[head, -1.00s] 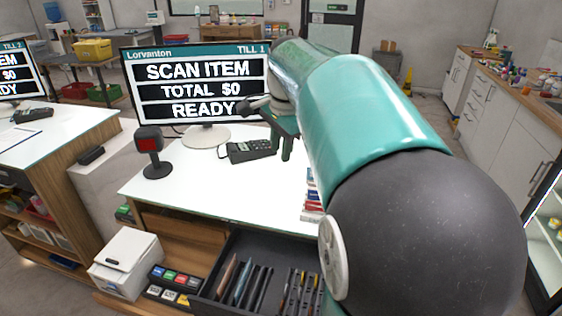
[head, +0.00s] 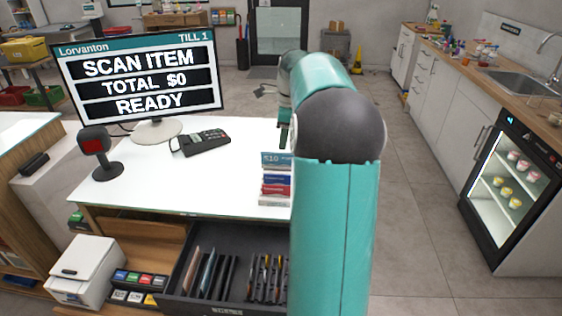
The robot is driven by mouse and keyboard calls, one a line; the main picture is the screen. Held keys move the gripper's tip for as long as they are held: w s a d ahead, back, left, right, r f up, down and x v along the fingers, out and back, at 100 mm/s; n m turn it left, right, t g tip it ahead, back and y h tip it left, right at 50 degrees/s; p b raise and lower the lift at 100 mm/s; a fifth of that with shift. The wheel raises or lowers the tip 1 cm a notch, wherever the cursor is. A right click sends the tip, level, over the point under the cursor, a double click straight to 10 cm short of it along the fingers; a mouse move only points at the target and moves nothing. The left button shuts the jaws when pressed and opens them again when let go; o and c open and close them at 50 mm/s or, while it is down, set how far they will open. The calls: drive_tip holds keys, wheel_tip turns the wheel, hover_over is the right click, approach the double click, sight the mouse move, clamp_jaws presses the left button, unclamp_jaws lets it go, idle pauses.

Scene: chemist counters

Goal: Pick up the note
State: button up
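An open dark cash drawer (head: 232,240) sits under the white counter top. Thin flat pieces stand upright in its left slots, one brownish (head: 192,268) and one bluish (head: 208,272). They look like notes, but I cannot tell for sure. My gripper (head: 284,132) is over the right part of the counter, above and beyond the drawer. My teal arm hides most of it. Only a dark green finger part shows, so its opening cannot be judged. I see nothing held in it.
A card terminal (head: 206,141), a scanner (head: 98,152) and the till screen (head: 140,80) stand on the counter. Stacked small boxes with a $10 label (head: 275,185) stand near its right edge. A white printer (head: 82,270) is left of the drawer. Floor (head: 425,200) is clear on the right.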

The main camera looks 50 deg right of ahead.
sight(281, 155)
drive_tip(key=f, duration=0.6)
drive_tip(key=shift+w+a+f, duration=0.2)
drive_tip(key=shift+w+a, duration=0.05)
drive_tip(key=shift+w, duration=0.1)
clamp_jaws()
